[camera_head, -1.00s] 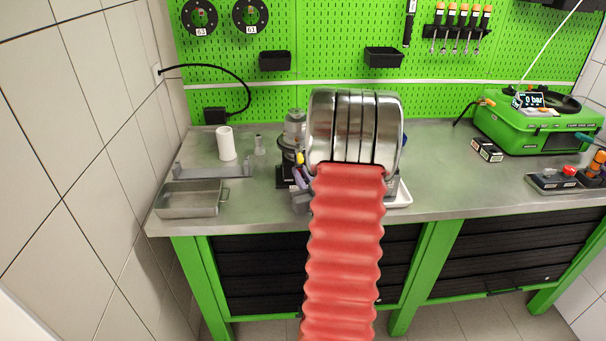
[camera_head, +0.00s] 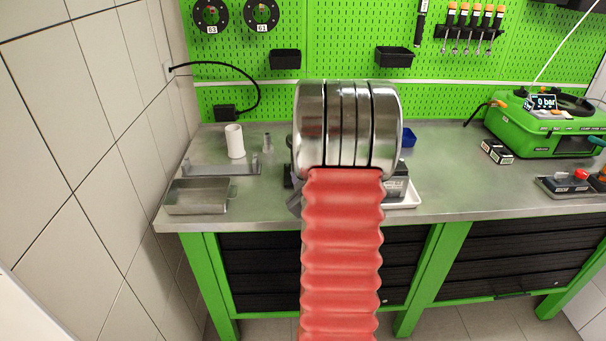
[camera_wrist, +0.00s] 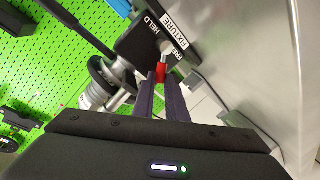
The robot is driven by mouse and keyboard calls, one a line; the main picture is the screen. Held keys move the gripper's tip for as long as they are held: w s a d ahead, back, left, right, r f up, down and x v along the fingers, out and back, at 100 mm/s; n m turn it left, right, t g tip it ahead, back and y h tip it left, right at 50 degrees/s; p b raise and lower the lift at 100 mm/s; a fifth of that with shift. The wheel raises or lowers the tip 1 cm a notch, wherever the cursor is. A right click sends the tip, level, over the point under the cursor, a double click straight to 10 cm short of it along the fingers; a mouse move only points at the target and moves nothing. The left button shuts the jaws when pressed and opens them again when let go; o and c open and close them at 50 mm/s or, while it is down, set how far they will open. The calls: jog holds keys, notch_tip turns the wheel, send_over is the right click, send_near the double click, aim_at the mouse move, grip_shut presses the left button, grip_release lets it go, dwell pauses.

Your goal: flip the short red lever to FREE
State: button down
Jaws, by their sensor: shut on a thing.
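In the wrist view the short red lever (camera_wrist: 161,72) has a red tip on a metal stem. It stands out from a dark block (camera_wrist: 145,42) with white lettering: HELD, FIXTURE and a partly covered word beside the stem, likely FREE. My gripper (camera_wrist: 160,84) has its two dark fingers closed at the red tip. I cannot tell exactly which word the lever points to. In the head view my red arm hides the gripper, the lever and most of the fixture.
A metal cylinder (camera_wrist: 98,82) and a dark bar lie left of the block in the wrist view. On the bench are a metal tray (camera_head: 196,197), a white cylinder (camera_head: 235,141) and a green pressure unit (camera_head: 540,130).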

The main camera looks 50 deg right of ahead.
jog(key=shift+w+a+f+n, duration=0.1)
jog(key=shift+a+f+n, duration=0.1)
jog(key=shift+a+n, duration=0.1)
jog(key=c, duration=1.8)
grip_release()
jog(key=shift+d+r, duration=0.1)
jog(key=shift+o, duration=0.2)
